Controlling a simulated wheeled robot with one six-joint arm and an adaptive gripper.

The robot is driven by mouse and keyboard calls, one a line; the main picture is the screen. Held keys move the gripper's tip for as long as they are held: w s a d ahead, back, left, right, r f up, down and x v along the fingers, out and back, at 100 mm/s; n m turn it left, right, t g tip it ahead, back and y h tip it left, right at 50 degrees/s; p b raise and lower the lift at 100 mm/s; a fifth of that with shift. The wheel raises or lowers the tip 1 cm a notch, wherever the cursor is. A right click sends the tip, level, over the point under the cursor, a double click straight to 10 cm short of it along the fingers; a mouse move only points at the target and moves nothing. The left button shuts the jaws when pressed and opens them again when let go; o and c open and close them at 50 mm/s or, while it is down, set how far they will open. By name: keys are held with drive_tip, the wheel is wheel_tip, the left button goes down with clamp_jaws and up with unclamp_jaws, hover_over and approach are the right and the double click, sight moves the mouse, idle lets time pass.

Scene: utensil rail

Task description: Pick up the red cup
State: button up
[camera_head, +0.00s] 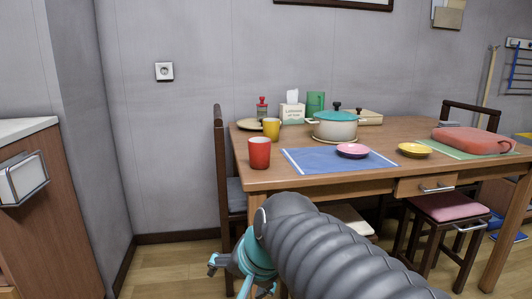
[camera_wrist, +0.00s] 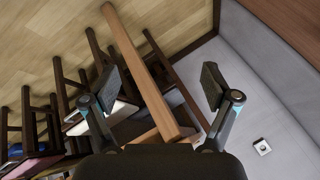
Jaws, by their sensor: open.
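The red cup (camera_head: 259,153) stands upright near the left front corner of the wooden table (camera_head: 222,184). It does not show clearly in the wrist view. My gripper (camera_head: 230,274) is below the tabletop level in the head view, lower than the cup and apart from it. In the wrist view my gripper (camera_wrist: 161,87) has its two fingers spread wide, with nothing held between them. The table's underside and legs lie beyond the fingers there.
A yellow cup (camera_head: 271,128) stands just behind the red cup. A blue placemat (camera_head: 325,161) with a pink bowl (camera_head: 353,150) lies to its right, and a lidded pot (camera_head: 335,125) stands behind. A chair (camera_head: 221,160) is at the table's left side.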

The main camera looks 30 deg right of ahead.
drive_tip(key=w+d+r+m+t, duration=0.2)
drive_tip(key=w+d+r+m, duration=0.2)
drive_tip(key=w+r+m, duration=0.3)
drive_tip(key=m+t+p, duration=0.2)
drive_tip(key=m+t, duration=0.2)
drive_tip(key=m, duration=1.6)
approach(267, 143)
drive_tip(key=x, duration=1.1)
drive_tip(key=shift+a+r+b, duration=0.1)
drive_tip(key=shift+b, duration=0.25)
drive_tip(key=shift+b+x, duration=0.5)
drive_tip(key=shift+x, duration=2.15)
drive_tip(key=shift+a, duration=0.1)
drive_tip(key=c, duration=1.1)
drive_tip(key=shift+s, duration=0.1)
